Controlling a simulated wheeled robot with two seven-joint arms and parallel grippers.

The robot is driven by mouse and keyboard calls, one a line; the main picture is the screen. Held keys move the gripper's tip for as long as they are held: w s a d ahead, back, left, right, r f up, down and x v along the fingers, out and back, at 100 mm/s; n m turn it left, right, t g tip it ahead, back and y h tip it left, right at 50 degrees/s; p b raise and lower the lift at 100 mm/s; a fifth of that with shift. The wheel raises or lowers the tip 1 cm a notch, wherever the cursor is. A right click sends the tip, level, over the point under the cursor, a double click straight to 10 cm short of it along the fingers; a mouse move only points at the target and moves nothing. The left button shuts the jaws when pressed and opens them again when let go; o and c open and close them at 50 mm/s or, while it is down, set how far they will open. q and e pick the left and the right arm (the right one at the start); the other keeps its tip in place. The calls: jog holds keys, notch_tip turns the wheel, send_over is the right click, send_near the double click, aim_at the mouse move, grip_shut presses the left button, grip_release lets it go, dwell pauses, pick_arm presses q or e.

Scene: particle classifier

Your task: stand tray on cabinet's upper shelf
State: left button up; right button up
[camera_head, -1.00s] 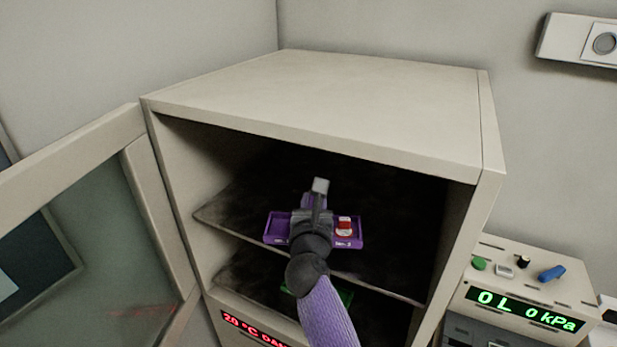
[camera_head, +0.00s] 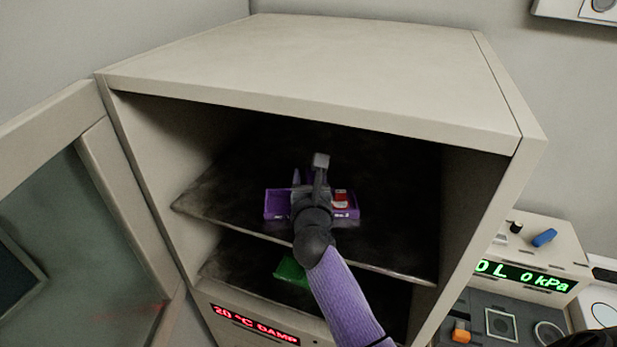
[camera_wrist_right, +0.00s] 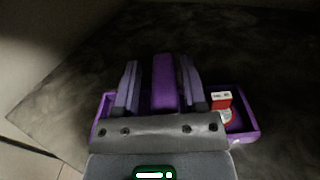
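The purple tray (camera_head: 277,205) is inside the cabinet (camera_head: 310,115), on the dark upper shelf (camera_head: 215,210). It appears level, and a red and white item lies in its right part. My right gripper (camera_head: 308,172) reaches in over the tray's middle and hides part of it. In the right wrist view, the gripper's two fingers (camera_wrist_right: 160,88) stand apart on either side of the tray's raised purple handle (camera_wrist_right: 164,85), with gaps beside it. The tray's rim (camera_wrist_right: 253,125) shows around the gripper there. My left gripper is not in view.
The cabinet door (camera_head: 85,220) stands open at the left. A green item (camera_head: 290,270) lies on the lower shelf, partly behind my right arm. A device with a green display (camera_head: 525,275) stands at the right. The upper shelf has free room around the tray.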

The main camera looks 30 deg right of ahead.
jog(key=shift+o, duration=0.5)
jog(key=shift+w+a, duration=0.1)
jog(key=shift+a, duration=0.05)
jog(key=shift+r, duration=0.1)
